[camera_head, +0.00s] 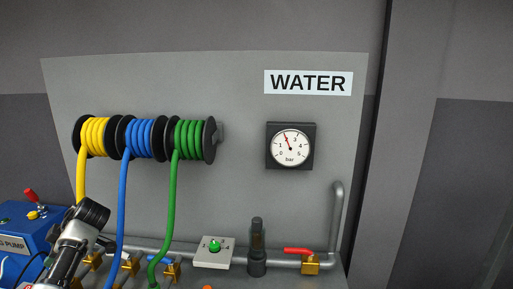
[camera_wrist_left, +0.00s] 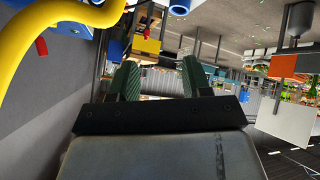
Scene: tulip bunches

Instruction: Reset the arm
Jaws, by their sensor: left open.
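My left gripper (camera_wrist_left: 160,82) shows in the left wrist view with its two green-padded fingers apart and nothing between them. In the head view my left arm (camera_head: 78,235) comes in at the lower left, in front of the blue pump and the brass taps; its fingertips cannot be made out there. In the wrist view a yellow hose (camera_wrist_left: 50,22) curves close by at the upper left, apart from the fingers. My right gripper is in neither view.
A grey panel holds yellow, blue (camera_head: 144,138) and green (camera_head: 190,140) hose reels, a WATER sign (camera_head: 308,83) and a pressure gauge (camera_head: 290,147). Below are a knob plate (camera_head: 213,252) and a red-handled valve (camera_head: 309,262). A blue pump (camera_head: 22,238) stands at the left.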

